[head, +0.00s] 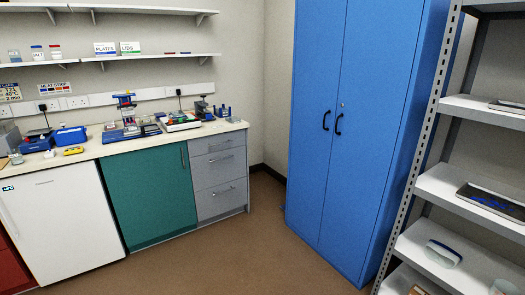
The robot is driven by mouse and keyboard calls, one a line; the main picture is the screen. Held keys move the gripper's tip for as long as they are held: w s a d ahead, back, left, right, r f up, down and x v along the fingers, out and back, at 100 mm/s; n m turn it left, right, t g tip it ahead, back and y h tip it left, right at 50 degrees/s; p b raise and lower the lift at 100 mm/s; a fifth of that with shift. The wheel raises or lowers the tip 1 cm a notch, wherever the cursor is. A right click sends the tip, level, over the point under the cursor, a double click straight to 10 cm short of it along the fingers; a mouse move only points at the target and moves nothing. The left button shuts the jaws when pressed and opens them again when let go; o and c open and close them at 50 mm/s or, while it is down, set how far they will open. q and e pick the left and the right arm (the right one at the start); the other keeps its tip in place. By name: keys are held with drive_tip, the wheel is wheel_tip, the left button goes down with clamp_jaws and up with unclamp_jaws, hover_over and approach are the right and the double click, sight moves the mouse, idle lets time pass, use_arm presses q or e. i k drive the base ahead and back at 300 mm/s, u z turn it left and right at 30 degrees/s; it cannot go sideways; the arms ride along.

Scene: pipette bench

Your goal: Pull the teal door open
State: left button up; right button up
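The teal door (150,199) is the front of a base cabinet under the bench, left of centre in the head view. It looks shut, flush with the units beside it. A dark vertical handle (183,155) sits near its upper right edge. Neither of my grippers is in view.
A white fridge (58,222) stands left of the teal door and grey drawers (219,186) stand right of it. The bench top (90,150) carries lab items. A tall blue cabinet (352,110) and grey shelving (450,190) stand at right. The brown floor (235,260) in front is clear.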

sight(150, 189)
drive_tip(key=z, duration=0.2)
drive_tip(key=i, duration=2.4)
drive_tip(key=u, duration=0.25)
